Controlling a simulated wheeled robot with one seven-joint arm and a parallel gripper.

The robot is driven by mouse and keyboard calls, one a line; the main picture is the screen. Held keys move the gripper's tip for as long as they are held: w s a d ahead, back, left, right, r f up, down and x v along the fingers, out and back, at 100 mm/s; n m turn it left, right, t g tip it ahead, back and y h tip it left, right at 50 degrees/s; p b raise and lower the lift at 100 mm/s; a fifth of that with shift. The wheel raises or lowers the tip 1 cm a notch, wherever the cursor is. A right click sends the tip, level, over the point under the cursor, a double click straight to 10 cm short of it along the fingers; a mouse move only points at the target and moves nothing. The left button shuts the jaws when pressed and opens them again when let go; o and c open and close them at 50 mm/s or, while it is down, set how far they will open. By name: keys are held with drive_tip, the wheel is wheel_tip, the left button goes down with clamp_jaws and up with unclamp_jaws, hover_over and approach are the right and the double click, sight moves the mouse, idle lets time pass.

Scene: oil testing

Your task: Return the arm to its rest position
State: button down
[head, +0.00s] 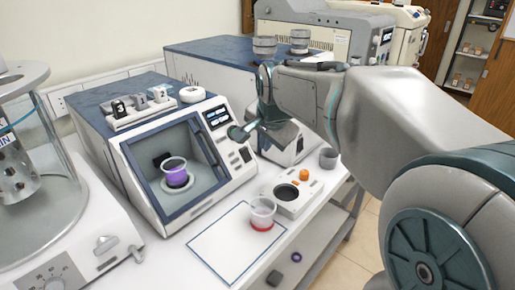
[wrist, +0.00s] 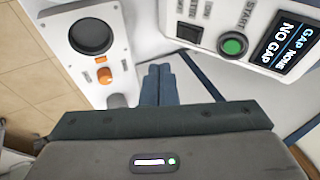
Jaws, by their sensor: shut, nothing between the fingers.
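My arm reaches in from the right of the head view, and my gripper (head: 238,132) hangs in front of the upper right of the blue-and-white test machine (head: 136,160). In the wrist view the two dark blue fingers (wrist: 159,72) are pressed together with nothing between them. They are beside the machine's control panel, which carries a green START button (wrist: 233,45) and a display (wrist: 284,45) reading "GAP NONE" and "NO GAP". I cannot tell the exact distance from fingers to panel.
A cup of purple liquid (head: 176,172) stands in the machine's open chamber. A cup with a red bottom (head: 262,213) stands on the white mat (head: 222,245). A small device with an orange knob (head: 303,175) is to its right. A glass vessel (head: 30,150) stands at far left.

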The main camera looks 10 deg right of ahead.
drive_tip(key=s+v, duration=0.1)
drive_tip(key=v, duration=0.4)
drive_tip(key=s+a+f+n+g+p, duration=0.1)
drive_tip(key=s+f+n+p, duration=0.2)
drive_tip(key=s, duration=0.5)
drive_tip(key=s+f+n+g+p, duration=0.2)
drive_tip(key=s+f+n+p, duration=0.2)
drive_tip(key=s+f+n, duration=0.2)
drive_tip(key=shift+s+a+f+n, duration=0.25)
drive_tip(key=shift+s+a+n, duration=0.15)
drive_tip(key=shift+s+n, duration=0.65)
drive_tip(key=shift+s, duration=0.1)
